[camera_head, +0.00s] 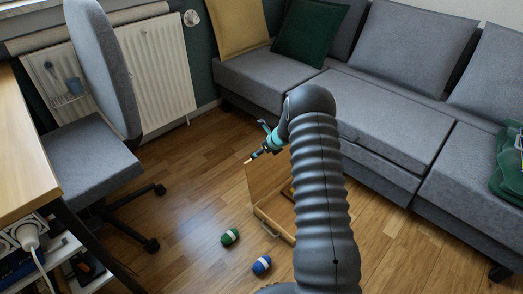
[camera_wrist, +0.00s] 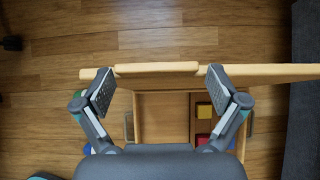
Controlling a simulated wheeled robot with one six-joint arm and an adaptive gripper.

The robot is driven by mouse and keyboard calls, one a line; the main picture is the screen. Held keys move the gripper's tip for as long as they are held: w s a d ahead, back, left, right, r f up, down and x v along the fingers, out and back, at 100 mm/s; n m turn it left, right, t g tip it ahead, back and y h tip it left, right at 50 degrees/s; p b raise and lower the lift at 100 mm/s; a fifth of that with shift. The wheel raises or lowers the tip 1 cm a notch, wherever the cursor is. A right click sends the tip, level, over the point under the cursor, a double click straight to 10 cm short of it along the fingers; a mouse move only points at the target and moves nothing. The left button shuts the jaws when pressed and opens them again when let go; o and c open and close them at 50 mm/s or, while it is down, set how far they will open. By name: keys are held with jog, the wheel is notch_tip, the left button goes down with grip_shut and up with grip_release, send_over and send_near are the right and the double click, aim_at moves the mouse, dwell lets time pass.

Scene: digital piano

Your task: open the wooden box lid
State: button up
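The wooden box (camera_head: 268,222) stands on the floor, partly hidden behind my arm in the head view. Its lid (camera_head: 262,178) is raised and stands roughly upright. In the wrist view the lid (camera_wrist: 250,73) shows nearly edge-on as a long light wooden bar across the picture, and the open box (camera_wrist: 165,118) shows below it. My gripper (camera_wrist: 160,74) is open, its two fingers spread apart on either side of a thicker strip on the lid's edge. It holds nothing. In the head view my gripper (camera_head: 251,159) is at the lid's upper edge; touching cannot be told.
A yellow block (camera_wrist: 204,110) and red pieces lie inside the box. A green ball (camera_head: 230,237) and a blue ball (camera_head: 262,265) lie on the floor before it. A grey sofa (camera_head: 375,110) stands behind, a desk chair (camera_head: 85,165) left. Floor between chair and box is clear.

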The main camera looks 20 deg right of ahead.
jog(key=shift+a+r, duration=0.2)
jog(key=shift+r, duration=0.05)
jog(key=v, duration=1.1)
jog(key=shift+s+r, duration=0.2)
jog(key=shift+r, duration=0.1)
jog(key=shift+d, duration=0.1)
